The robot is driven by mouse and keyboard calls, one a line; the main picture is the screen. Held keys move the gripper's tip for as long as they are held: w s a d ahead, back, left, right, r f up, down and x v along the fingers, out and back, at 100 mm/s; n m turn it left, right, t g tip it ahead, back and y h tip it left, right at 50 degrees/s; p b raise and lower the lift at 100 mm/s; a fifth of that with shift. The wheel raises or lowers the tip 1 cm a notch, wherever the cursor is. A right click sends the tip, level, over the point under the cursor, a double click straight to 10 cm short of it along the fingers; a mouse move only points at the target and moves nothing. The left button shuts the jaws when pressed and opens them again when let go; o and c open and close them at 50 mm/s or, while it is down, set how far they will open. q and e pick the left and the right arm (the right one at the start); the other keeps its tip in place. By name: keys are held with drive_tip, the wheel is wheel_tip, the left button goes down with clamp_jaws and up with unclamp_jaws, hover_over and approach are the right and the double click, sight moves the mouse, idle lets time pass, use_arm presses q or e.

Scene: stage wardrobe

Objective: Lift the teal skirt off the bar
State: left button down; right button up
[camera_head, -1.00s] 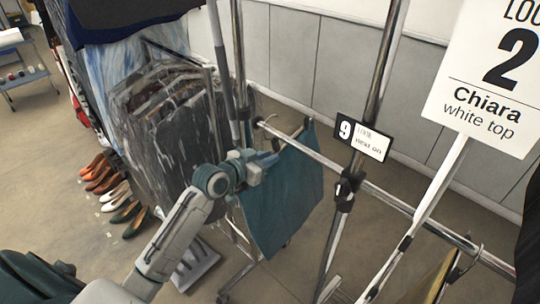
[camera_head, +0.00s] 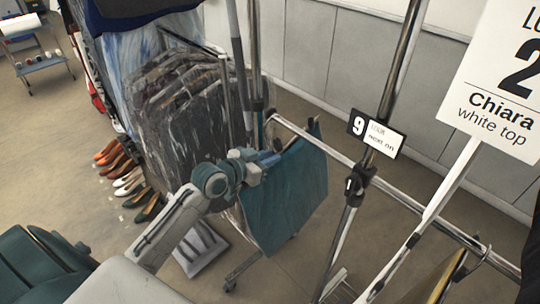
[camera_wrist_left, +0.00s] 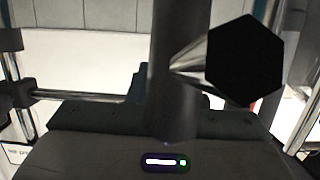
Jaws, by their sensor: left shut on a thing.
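The teal skirt (camera_head: 285,195) hangs as a flat panel near the left end of the metal bar (camera_head: 400,196) in the head view. My left gripper (camera_head: 262,163) is shut at the skirt's upper left edge. Whether it grips cloth or hanger is too small to tell. The skirt's top right corner reaches up beside the bar, and I cannot tell whether its hanger touches the bar. In the left wrist view a bar (camera_wrist_left: 80,97) runs behind a dark upright cylinder, and the fingertips are hidden. My right gripper is not in view.
A black-and-white sign with a 9 (camera_head: 376,133) is on the rack's upright post (camera_head: 350,205). A large card for Chiara (camera_head: 497,90) stands at the right. Bagged garments (camera_head: 185,115) hang close behind on the left. Several shoes (camera_head: 130,180) line the floor.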

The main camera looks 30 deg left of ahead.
use_arm(q)
drive_tip(key=shift+s+a, duration=0.2)
drive_tip(key=shift+s, duration=0.25)
drive_tip(key=f+p+v, duration=0.2)
drive_tip(key=p+v, duration=0.2)
drive_tip(key=v, duration=0.5)
drive_tip(key=s+f+p+v, duration=0.1)
drive_tip(key=p+v, duration=0.3)
drive_tip(key=v, duration=0.5)
drive_tip(key=f+p+v, duration=0.3)
drive_tip(key=p+v, duration=0.1)
drive_tip(key=v, duration=0.6)
drive_tip(key=shift+s+a+f+p, duration=0.3)
drive_tip(key=shift+s+f+p, duration=0.05)
drive_tip(key=shift+p, duration=0.05)
